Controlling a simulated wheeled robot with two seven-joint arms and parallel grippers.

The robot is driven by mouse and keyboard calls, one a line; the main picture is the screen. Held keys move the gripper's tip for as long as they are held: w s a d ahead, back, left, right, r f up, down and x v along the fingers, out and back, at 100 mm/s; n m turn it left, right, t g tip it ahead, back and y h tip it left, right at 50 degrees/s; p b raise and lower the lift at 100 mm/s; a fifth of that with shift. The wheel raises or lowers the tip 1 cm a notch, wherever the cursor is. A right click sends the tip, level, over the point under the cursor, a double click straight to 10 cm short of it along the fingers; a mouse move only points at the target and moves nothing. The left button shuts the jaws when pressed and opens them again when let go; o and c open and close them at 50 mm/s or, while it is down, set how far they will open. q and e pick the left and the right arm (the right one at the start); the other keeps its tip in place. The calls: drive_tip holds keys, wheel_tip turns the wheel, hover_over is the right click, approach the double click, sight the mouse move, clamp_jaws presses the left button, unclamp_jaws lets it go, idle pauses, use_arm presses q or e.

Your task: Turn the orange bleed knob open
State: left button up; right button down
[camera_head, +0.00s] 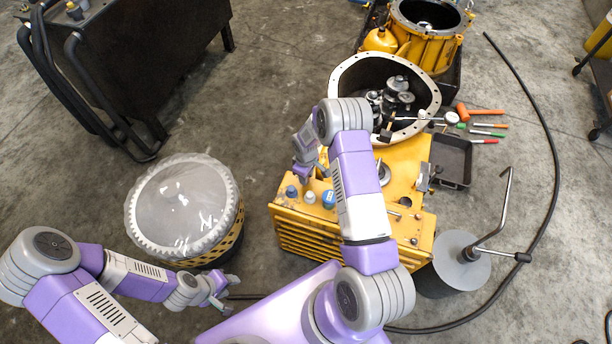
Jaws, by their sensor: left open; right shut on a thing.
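The yellow machine box (310,238) stands in the middle, with a few capped knobs along its left top edge. I see a grey-blue one (291,191), a pale one (310,197) and a blue one (328,199). My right gripper (312,177) points down just above and behind these caps. My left gripper (224,291) is open and empty, low at the left, in front of the plastic-covered drum.
The drum (182,206) stands left of the box. An open bell housing (345,82) with dark parts is behind it. At right are a black tray (452,160), an orange mallet (480,112), a grey disc with crank (455,268) and a hose (553,150).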

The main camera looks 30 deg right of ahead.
drive_tip(key=shift+n, duration=0.3)
drive_tip(key=c, duration=0.8)
unclamp_jaws()
drive_tip(key=shift+c, duration=0.2)
drive_tip(key=shift+r, duration=0.1)
wheel_tip(320, 180, up, 7)
drive_tip(key=shift+r+p, duration=0.2)
drive_tip(key=shift+p, duration=1)
